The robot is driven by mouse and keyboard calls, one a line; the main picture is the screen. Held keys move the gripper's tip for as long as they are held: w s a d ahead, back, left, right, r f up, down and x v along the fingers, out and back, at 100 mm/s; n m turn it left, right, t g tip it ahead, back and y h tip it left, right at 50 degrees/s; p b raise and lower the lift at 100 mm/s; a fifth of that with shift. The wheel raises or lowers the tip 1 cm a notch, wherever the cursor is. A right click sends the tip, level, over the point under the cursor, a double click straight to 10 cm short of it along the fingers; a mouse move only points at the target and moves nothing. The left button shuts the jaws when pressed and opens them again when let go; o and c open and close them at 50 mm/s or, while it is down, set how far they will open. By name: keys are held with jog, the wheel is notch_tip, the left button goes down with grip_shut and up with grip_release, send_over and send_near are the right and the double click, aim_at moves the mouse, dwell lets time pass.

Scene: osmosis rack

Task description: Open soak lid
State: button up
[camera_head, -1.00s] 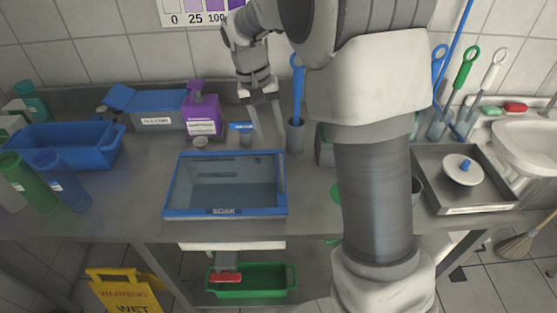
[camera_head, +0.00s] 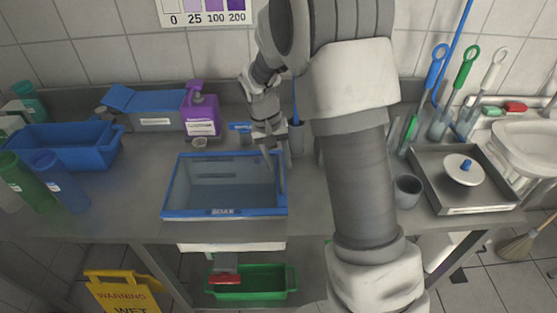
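The soak box (camera_head: 225,212) is a rectangular tub with a blue rim and a "SOAK" label on its front, standing on the grey counter. Its top (camera_head: 215,185) looks like a clear, pale panel inside the blue frame, lying flat. My gripper (camera_head: 277,174) points down at the right rear part of the box, over or beside its right rim. The two thin fingers look apart with nothing between them. I cannot tell whether they touch the rim.
A purple pump bottle (camera_head: 201,112) and a grey box with a raised blue lid (camera_head: 145,101) stand behind. A blue tub (camera_head: 62,150) is at left. A grey cup (camera_head: 408,191) and a tray (camera_head: 474,208) are at right. My arm hides part of the counter.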

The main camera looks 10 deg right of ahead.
grip_shut()
dwell(1.2)
